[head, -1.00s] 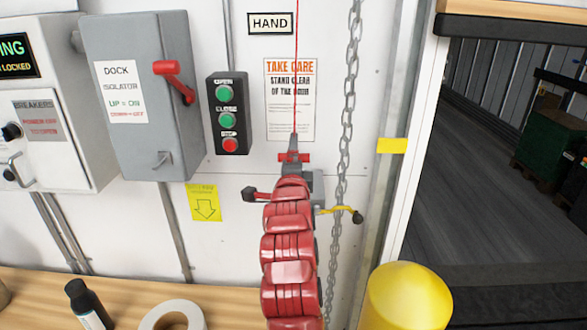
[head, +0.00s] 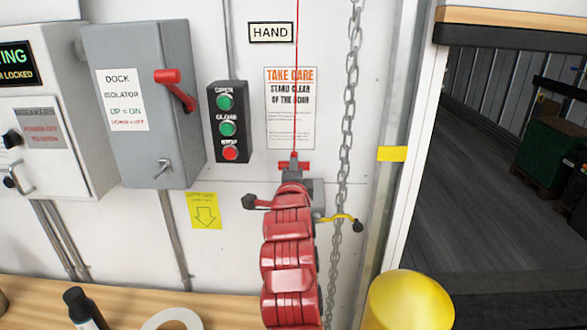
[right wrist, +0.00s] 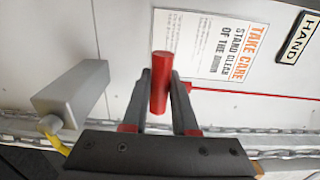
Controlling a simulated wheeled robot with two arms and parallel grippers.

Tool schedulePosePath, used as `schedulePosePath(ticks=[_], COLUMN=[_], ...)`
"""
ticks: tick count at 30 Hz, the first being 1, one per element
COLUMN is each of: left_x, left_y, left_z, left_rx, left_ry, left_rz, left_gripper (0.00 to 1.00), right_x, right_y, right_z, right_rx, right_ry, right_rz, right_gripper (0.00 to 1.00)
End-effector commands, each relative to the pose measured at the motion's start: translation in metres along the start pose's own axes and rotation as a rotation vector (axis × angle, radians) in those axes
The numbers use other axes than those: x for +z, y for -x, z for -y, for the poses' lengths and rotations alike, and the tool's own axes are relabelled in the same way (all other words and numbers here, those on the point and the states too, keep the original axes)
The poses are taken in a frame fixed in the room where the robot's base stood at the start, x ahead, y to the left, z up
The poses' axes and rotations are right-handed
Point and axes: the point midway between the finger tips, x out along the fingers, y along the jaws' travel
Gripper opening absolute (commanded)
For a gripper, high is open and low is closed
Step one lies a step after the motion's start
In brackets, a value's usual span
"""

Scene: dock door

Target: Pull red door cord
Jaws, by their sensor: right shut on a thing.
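The red door cord (head: 295,110) hangs as a thin line in front of the warning sign. Its red crossbar handle (head: 306,166) is at the lower end, just below the sign. My right gripper (head: 293,163) is shut on this handle, and my red arm below hides what lies behind it. In the right wrist view the red handle (right wrist: 160,88) sits between both fingers, with the thin cord running off to the right. My left gripper is not in view.
A metal chain (head: 347,120) hangs close to the right of the cord. A grey block with black and yellow levers (head: 340,217) is right by my gripper. A push-button box (head: 229,122) and grey isolator (head: 127,105) are left; a yellow bollard (head: 410,300) is lower right.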

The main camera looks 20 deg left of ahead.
Motion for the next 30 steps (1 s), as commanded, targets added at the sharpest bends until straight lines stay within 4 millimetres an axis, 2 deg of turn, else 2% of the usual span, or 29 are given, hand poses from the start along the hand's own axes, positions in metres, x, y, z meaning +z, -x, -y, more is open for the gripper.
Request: schedulePosePath(ticks=[8, 30], left_x=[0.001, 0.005], left_y=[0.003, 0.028], left_z=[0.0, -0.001], left_rx=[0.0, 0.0], left_ry=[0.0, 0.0], left_rz=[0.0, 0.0], left_gripper=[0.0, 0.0], right_x=[0.0, 0.001], right_y=[0.0, 0.0], right_z=[-0.004, -0.035], right_rx=[0.001, 0.003], right_ry=[0.0, 0.0], right_rz=[0.0, 0.001], right_gripper=[0.0, 0.0])
